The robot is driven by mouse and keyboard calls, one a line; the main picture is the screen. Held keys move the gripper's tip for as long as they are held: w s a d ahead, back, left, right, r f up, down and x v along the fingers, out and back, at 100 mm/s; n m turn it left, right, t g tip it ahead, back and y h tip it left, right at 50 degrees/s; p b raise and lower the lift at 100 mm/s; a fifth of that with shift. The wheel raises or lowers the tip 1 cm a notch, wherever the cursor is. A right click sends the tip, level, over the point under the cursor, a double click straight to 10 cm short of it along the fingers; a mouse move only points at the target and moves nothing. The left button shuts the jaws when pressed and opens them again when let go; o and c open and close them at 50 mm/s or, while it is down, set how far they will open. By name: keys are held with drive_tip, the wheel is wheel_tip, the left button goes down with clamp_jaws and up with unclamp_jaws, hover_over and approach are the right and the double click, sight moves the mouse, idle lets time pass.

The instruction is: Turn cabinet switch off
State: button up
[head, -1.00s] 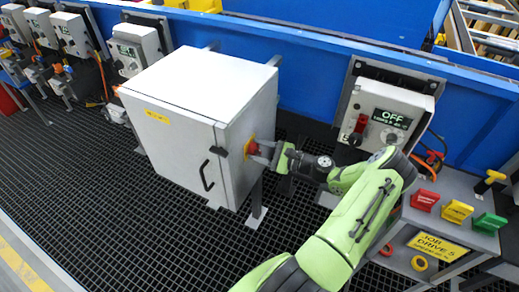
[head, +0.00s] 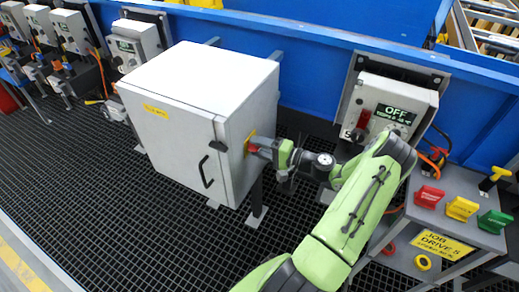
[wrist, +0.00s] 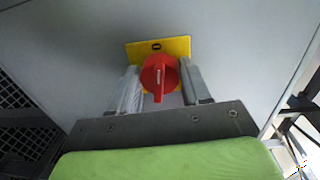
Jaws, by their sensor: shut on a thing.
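The cabinet (head: 185,165) is a light grey box with a black door handle and a yellow label on its front. On its right side is the cabinet switch, a red rotary knob (wrist: 159,74) on a yellow plate (wrist: 178,46). In the wrist view the knob's grip and white mark point down the picture, and a small dark mark shows on the plate above it. My gripper (wrist: 160,88) has one finger on each side of the knob and is shut on it. In the head view my gripper (head: 262,147) hides most of the knob.
A control box (head: 392,108) reading OFF hangs on the blue rail right of my arm. A grey stand (head: 460,215) with red, yellow and green blocks is at the right. More control boxes line the back left. Black grating floor is open in front of the cabinet.

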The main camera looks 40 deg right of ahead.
drive_tip(key=shift+f+n+b, duration=0.15)
drive_tip(key=shift+n+b, duration=0.35)
drive_tip(key=shift+n, duration=0.5)
drive_tip(key=o, duration=1.1)
drive_tip(key=shift+c, duration=0.2)
drive_tip(key=p+v, duration=0.3)
drive_tip(key=v, duration=1.2)
drive_tip(key=shift+s, duration=0.4)
drive_tip(key=shift+d, duration=0.1)
